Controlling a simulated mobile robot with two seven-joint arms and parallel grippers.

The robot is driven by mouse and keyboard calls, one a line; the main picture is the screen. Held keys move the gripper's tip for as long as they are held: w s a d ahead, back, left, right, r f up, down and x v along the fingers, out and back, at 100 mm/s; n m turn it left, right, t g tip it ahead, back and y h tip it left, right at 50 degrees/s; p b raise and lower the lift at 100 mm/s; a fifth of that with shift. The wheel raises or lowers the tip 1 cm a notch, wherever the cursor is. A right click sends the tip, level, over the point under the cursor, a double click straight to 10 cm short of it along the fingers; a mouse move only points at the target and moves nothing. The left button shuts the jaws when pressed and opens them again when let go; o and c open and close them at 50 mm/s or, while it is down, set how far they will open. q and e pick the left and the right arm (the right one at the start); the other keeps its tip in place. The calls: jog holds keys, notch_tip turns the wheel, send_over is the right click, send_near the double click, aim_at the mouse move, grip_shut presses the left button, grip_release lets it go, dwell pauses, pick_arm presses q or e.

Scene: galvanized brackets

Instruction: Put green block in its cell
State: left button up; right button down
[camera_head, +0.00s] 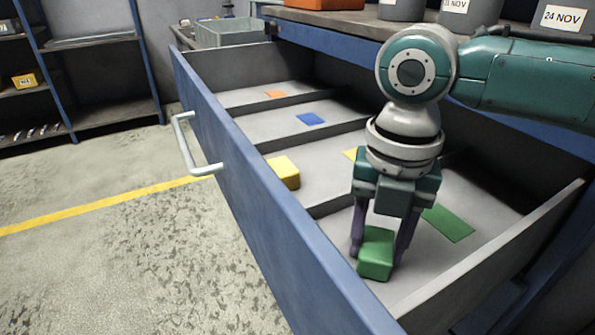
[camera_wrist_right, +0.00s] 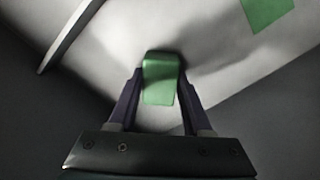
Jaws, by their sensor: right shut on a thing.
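The green block (camera_head: 376,254) is between the fingers of my right gripper (camera_head: 379,246), inside the nearest cell of the open drawer. In the right wrist view the right gripper (camera_wrist_right: 160,88) is shut on the green block (camera_wrist_right: 160,80). A flat green patch (camera_head: 447,222) lies on the same cell's floor, to the right of the block and apart from it. The green patch also shows in the right wrist view (camera_wrist_right: 266,12). I cannot tell whether the block touches the floor. My left gripper is not in view.
Dividers split the drawer (camera_head: 262,185) into several cells. A yellow block (camera_head: 284,172) lies in the neighbouring cell, with a yellow patch partly behind my arm. Blue (camera_head: 310,119) and orange (camera_head: 276,94) patches mark farther cells. Drawer walls surround the right gripper.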

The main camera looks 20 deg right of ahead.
aim_at(378, 242)
jog(key=c, duration=0.8)
grip_release()
jog(key=shift+f, duration=0.15)
jog(key=o, duration=0.5)
jog(key=shift+c, duration=0.2)
notch_tip(378, 242, up, 12)
jog(key=p, duration=0.3)
jog(key=shift+r, duration=0.25)
